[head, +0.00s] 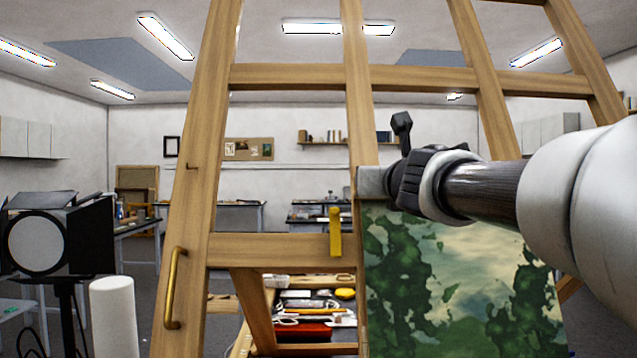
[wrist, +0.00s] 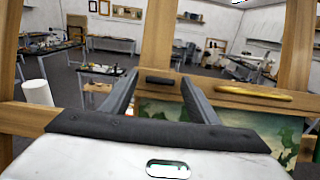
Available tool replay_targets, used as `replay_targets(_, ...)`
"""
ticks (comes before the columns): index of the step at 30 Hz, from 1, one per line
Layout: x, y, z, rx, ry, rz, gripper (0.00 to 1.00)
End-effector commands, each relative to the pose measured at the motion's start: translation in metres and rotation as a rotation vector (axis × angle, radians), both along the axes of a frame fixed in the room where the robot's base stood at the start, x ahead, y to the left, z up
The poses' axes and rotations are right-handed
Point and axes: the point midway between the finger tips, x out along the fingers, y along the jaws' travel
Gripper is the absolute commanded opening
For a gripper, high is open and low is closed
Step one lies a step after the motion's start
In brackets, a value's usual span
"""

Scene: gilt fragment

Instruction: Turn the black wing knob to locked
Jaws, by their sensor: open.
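The black wing knob (wrist: 160,80) shows in the wrist view as a short dark bar, lying nearly level on the wooden easel where the upright meets the crossbar above the painting. It sits between the fingertips in the picture, ahead of my gripper (wrist: 160,77). The fingers are spread wide, one on each side of it, and I see no contact. The exact gap in depth is unclear. In the head view my gripper (head: 405,178) is beside the central upright, over the painting's top left corner, and the knob cannot be made out with certainty there. No lock marking is legible.
The wooden easel (head: 195,180) fills the middle. A painting (head: 450,285) hangs below my arm. A yellow latch (head: 335,232) and a brass handle (head: 172,288) are on its left part. A brass bar (wrist: 255,93) is right of the knob. A white cylinder (head: 112,315) stands left.

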Motion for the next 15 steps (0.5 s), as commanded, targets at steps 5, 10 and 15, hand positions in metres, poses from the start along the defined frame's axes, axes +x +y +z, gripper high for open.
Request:
replay_targets(5, 0.0016, -0.0001, 0.0001, 0.0, 0.0, 0.0, 0.55)
replay_targets(10, 0.0014, -0.0001, 0.0, 0.0, 0.0, 0.0, 0.43)
replay_targets(15, 0.0012, -0.0001, 0.0, 0.0, 0.0, 0.0, 0.14)
